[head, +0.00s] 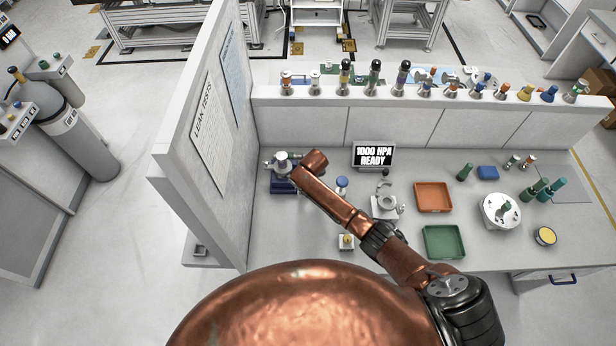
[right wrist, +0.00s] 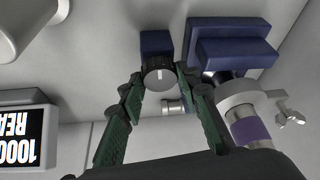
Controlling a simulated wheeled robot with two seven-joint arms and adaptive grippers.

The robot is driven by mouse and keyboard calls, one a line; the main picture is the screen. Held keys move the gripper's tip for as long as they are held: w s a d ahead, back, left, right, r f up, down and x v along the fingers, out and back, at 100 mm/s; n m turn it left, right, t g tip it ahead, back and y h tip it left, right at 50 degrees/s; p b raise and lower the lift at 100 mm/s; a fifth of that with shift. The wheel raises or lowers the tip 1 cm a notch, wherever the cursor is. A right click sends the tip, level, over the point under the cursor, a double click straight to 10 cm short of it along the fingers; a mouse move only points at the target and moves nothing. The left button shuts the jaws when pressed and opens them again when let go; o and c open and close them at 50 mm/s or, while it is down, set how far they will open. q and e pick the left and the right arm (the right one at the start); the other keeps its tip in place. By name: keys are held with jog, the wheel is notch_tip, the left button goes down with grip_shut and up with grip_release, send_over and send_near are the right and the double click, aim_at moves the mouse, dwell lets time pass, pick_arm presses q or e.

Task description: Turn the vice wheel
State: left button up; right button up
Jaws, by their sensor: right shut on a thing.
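The blue vice (head: 283,186) stands on the bench beside the partition wall, with a silver fitting (head: 281,160) in it. In the right wrist view the vice body (right wrist: 236,55) is at the upper right, with the fitting and its purple band (right wrist: 250,129) below it. The grey, round vice wheel (right wrist: 160,79) lies between the green-padded fingers of my right gripper (right wrist: 161,72), which is shut on it at the fingertips. In the head view my copper right arm hides the wheel and this gripper. My left gripper is in neither view.
A display (head: 374,155) reads "1000 HPA READY". An orange tray (head: 433,187), a green tray (head: 444,228) and a round white stand (head: 487,218) are to the right. The partition (head: 197,150) is close on the left. A shelf with several fittings runs along the back.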

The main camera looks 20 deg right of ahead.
jog(key=o, duration=1.2)
jog(key=shift+c, duration=0.2)
jog(key=shift+r, duration=0.1)
jog(key=v, duration=1.1)
jog(key=shift+s+r, duration=0.25)
jog(key=shift+r, duration=0.1)
